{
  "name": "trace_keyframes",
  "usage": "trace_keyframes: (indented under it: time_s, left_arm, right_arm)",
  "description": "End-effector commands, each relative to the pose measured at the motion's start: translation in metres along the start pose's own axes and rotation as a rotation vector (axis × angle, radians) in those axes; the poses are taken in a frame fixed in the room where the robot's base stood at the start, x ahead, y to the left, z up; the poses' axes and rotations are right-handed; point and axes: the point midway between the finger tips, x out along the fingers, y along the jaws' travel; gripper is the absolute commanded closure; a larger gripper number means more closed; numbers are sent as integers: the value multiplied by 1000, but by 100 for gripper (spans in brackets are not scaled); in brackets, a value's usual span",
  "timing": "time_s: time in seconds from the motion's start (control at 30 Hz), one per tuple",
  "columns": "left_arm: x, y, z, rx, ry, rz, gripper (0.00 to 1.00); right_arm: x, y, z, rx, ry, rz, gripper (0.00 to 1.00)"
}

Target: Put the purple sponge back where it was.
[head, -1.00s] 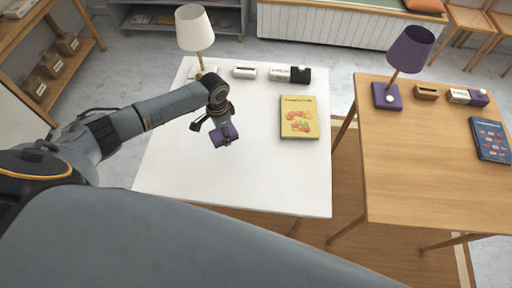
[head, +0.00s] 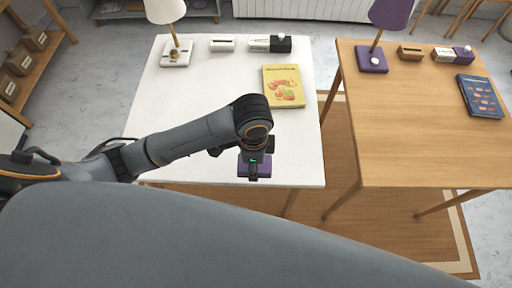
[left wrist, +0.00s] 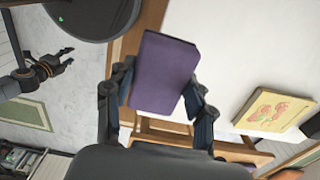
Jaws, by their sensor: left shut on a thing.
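My left gripper (head: 254,166) is shut on the purple sponge (head: 242,169) near the front edge of the white table (head: 190,110), right of its middle. In the left wrist view the sponge (left wrist: 163,72) stands out between the two fingers of this gripper (left wrist: 157,98), and the white table's edge shows behind it. I cannot tell whether the sponge touches the table. My right gripper (left wrist: 50,66) shows at the left of the left wrist view, with its fingers apart and nothing between them.
A yellow book (head: 284,86), a white lamp (head: 175,50), a white block (head: 222,45) and a black-and-white box (head: 270,43) stand toward the back. The wooden table (head: 410,130) at right holds a purple lamp (head: 372,58) and blue book (head: 480,96). The white table's left middle is clear.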

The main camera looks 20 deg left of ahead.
Motion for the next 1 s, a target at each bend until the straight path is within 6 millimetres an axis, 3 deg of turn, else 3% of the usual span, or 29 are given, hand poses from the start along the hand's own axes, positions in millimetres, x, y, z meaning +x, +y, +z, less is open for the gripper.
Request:
trace_keyframes:
  time_s: [0.23,0.4,0.73,1.0]
  left_arm:
    - [26,-64,0,-6,-2,1,71]
    - [60,-89,0,-4,-2,3,71]
    - [86,-110,-1,-2,0,1,71]
    - [117,-111,0,0,-1,0,71]
  right_arm:
    - [-9,0,-1,0,0,0,60]
    - [-10,0,-1,0,1,0,60]
    - [-10,0,-2,-1,1,-1,60]
    - [-11,0,-2,-1,1,-1,60]
